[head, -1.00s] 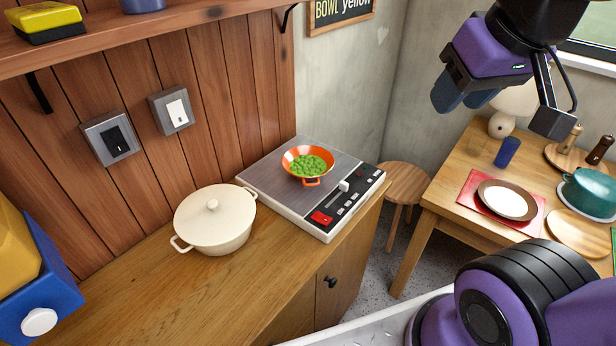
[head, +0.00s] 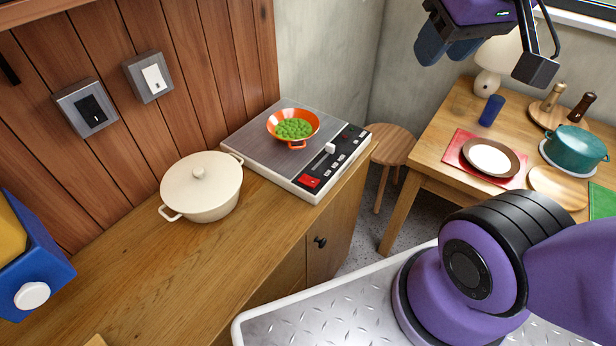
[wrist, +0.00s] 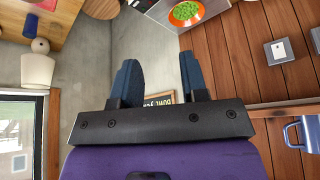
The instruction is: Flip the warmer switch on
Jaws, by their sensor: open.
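The warmer (head: 255,150) is a flat plate appliance on the wooden counter. Its dark front panel holds a red switch (head: 310,181), a white slider knob (head: 330,148) and small white buttons. I cannot tell the red switch's position. An orange bowl of green peas (head: 293,127) sits on the plate. My gripper (head: 447,50) is open and empty, high at the top right of the head view, well apart from the warmer. In the wrist view my gripper (wrist: 158,62) has its two blue fingers spread, with the warmer (wrist: 160,12) partly in view beyond them.
A cream lidded pot (head: 203,187) stands left of the warmer. A black wall switch (head: 91,109) and a white wall switch (head: 153,77) are on the plank wall. A stool (head: 393,146) and a set table (head: 440,165) are at right. The counter's front is mostly clear.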

